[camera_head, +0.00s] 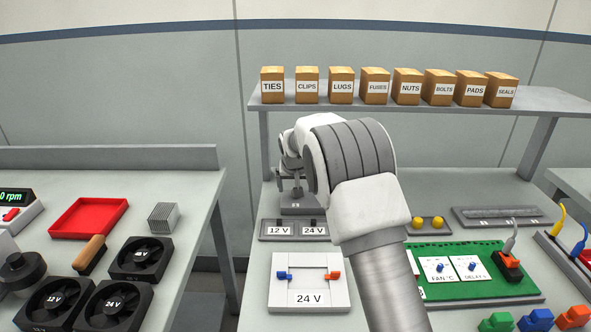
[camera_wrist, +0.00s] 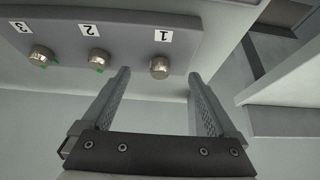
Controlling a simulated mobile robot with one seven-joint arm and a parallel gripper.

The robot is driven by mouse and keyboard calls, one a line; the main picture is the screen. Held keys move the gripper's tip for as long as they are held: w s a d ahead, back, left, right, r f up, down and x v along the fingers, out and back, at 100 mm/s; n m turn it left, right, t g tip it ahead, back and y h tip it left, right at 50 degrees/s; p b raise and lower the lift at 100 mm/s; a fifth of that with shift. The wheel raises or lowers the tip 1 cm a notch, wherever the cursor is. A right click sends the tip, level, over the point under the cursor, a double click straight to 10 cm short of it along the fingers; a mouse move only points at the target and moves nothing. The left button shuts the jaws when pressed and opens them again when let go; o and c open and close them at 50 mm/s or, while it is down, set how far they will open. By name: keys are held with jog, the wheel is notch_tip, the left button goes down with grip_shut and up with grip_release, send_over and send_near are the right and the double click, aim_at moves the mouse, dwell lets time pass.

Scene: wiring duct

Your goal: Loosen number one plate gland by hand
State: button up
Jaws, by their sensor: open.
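In the wrist view a grey plate (camera_wrist: 125,28) carries a row of metal glands with number labels, seen upside down. The number one gland (camera_wrist: 159,67) is a round silvery knob under the label 1. My gripper (camera_wrist: 160,76) is open, its two fingertips to the left and right of this gland, with visible gaps on both sides. The number two gland (camera_wrist: 98,57) lies outside the left finger and the number three gland (camera_wrist: 41,55) farther left; both show a bit of green. In the head view my arm hides most of the gripper's surroundings.
In the head view a shelf (camera_head: 415,98) with several labelled boxes stands at the back. A 24 V panel (camera_head: 310,298), a green board (camera_head: 440,290) and coloured connectors (camera_head: 537,320) lie in front. A side table at left holds fans (camera_head: 118,303) and a red tray (camera_head: 88,217).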

jog(key=p+v, duration=0.1)
jog(key=v, duration=1.4)
jog(key=shift+r, duration=0.2)
jog(key=shift+s+r, duration=0.1)
notch_tip(320, 180, up, 7)
jog(key=p, duration=0.5)
jog(key=s+d+r, duration=0.3)
jog(key=s+d, duration=0.1)
jog(key=s, duration=0.3)
jog(key=s+d+r+p, duration=0.1)
jog(key=s+d+r, duration=0.15)
jog(key=s, duration=0.35)
jog(key=s+d+r, duration=0.2)
jog(key=s+d, duration=0.2)
jog(key=s, duration=0.3)
jog(key=s+d+f, duration=0.2)
jog(key=s, duration=0.7)
jog(key=s+d+f, duration=0.2)
jog(key=s, duration=0.8)
jog(key=shift+f, duration=0.3)
